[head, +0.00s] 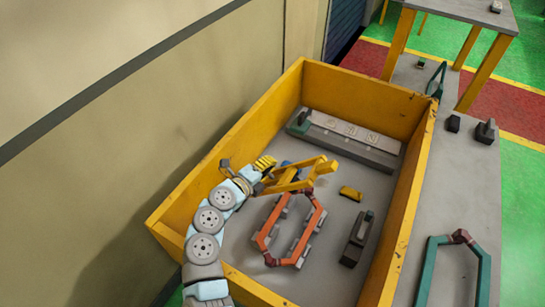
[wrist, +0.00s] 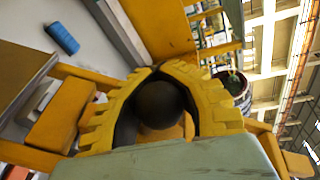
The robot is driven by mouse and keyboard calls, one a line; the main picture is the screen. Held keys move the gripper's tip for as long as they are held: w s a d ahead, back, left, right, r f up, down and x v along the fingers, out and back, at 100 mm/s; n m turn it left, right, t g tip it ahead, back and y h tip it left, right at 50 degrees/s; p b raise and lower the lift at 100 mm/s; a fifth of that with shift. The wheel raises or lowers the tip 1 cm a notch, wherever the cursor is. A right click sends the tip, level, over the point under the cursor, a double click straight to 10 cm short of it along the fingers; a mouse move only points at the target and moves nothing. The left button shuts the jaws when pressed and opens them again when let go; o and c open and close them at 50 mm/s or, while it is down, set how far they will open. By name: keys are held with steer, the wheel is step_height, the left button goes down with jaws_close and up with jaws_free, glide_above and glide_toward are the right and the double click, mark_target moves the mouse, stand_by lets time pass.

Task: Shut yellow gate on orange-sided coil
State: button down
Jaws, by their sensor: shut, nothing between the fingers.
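The orange-sided coil (head: 265,238) lies on the grey floor of a yellow-walled bin, in grey blocks, with dark red wrapped ends. The yellow gate (head: 305,177), a frame of yellow bars, is at the coil's upper end and looks angled above it; its exact angle is hard to tell. My gripper (head: 265,163) is beside the gate's left end, its yellow ribbed fingers shut and empty. In the wrist view the fingertips (wrist: 158,68) meet, and yellow bars (wrist: 90,76) lie close by; I cannot tell whether they touch. A dark round shape sits between the finger bases.
The bin walls (head: 250,125) surround the work. Inside are a long grey block (head: 350,145), a small yellow block (head: 351,193), a dark grey device (head: 357,238) and a blue piece (wrist: 62,38). A teal-sided coil (head: 428,262) lies outside, right.

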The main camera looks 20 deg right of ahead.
steer(key=shift+s+d+f, duration=0.25)
steer(key=shift+s+d, duration=0.1)
stand_by(0.3)
steer(key=c, duration=1)
jaws_free()
steer(key=shift+a+f, duration=0.1)
steer(key=shift+o, duration=0.2)
steer(key=shift+s, duration=0.1)
steer(key=v, duration=1.2)
